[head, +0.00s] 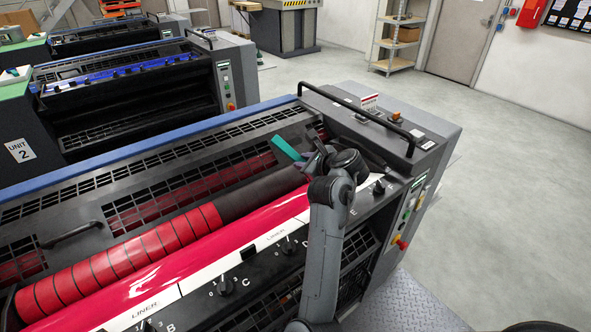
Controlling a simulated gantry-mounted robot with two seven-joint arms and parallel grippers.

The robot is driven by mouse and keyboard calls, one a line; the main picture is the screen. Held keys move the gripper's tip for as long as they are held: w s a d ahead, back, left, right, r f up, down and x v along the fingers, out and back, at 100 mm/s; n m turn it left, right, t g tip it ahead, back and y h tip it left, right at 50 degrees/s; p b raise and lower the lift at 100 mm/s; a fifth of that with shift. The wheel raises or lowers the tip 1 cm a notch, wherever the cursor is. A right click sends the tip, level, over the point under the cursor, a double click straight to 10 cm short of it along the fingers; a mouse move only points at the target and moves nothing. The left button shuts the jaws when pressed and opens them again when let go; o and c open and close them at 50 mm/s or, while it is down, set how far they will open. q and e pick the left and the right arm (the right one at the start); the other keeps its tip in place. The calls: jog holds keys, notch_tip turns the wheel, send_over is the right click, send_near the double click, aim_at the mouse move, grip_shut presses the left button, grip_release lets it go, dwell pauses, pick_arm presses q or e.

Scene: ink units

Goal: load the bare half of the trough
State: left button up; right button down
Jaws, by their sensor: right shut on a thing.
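The press unit in front holds a long roller-like trough part. Its left stretch (120,262) is covered in red segments, and its right stretch (250,198) is dark and bare. A glossy red band (205,250) runs along its near side, above white strips marked LINER (150,308). My right gripper (312,158) is over the right end of the trough, shut on a teal tool (287,148) that points up and left. The jaws are partly hidden by my wrist, and the tool's far end is not clear. My left gripper is not in view.
A black handrail (360,112) and raised end housing (428,150) stand right of my gripper. Lettered knobs (226,287) line the near edge. Slotted guards (165,200) lie behind the roller. Unit 2 (135,95) stands behind; the floor at right is clear.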

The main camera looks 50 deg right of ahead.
jog(key=s+d+f+b, duration=0.1)
jog(key=d+f+b, duration=0.2)
jog(key=d, duration=0.3)
jog(key=shift+s+d, duration=0.25)
dwell(0.6)
jog(key=shift+f, duration=0.1)
jog(key=shift+f+b, duration=0.1)
jog(key=shift+b, duration=0.2)
jog(key=shift+f+b, duration=0.4)
jog(key=shift+f, duration=0.2)
dwell(0.9)
